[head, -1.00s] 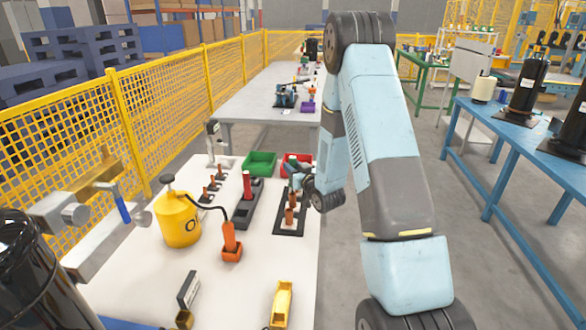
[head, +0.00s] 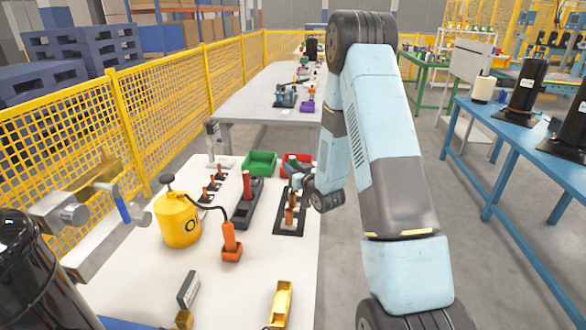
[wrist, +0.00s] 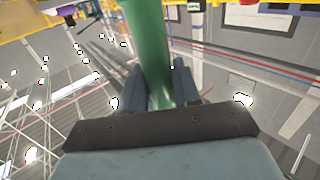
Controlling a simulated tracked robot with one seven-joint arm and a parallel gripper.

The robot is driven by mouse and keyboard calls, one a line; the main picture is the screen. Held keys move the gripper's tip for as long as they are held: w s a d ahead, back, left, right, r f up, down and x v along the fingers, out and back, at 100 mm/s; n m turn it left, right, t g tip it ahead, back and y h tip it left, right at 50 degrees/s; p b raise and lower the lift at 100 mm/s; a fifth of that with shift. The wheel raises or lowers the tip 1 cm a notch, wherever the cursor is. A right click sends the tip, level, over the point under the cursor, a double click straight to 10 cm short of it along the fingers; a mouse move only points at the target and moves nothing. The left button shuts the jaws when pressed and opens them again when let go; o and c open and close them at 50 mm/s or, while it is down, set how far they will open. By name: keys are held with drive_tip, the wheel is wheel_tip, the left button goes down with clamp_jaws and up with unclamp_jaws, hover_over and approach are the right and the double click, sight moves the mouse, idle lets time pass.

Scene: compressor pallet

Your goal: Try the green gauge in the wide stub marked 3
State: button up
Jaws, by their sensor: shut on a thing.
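My gripper (wrist: 158,88) is shut on the green gauge (wrist: 148,40), a smooth green rod that runs up between the fingers in the wrist view. In the head view my gripper (head: 294,170) hangs over the far end of a black plate (head: 277,231), partly hidden by my wrist. Copper-coloured stubs (head: 289,216) stand upright on that plate, below and nearer than my gripper. The farther stubs are partly hidden. A row of thinner copper stubs (head: 212,185) stands to the left. The number marks are too small to read. I cannot see any stub touching the gauge.
A red rod (head: 247,185) stands in a dark block (head: 242,214) left of the plate. A green bin (head: 260,164) and a red bin (head: 288,158) lie behind. A yellow can (head: 178,222), orange-handled piece (head: 230,240) and yellow box (head: 281,304) stand nearer.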

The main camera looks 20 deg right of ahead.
sight(293, 157)
drive_tip(key=shift+f, duration=2)
idle(1.6)
drive_tip(key=shift+r, duration=3.05)
drive_tip(key=shift+r, duration=2)
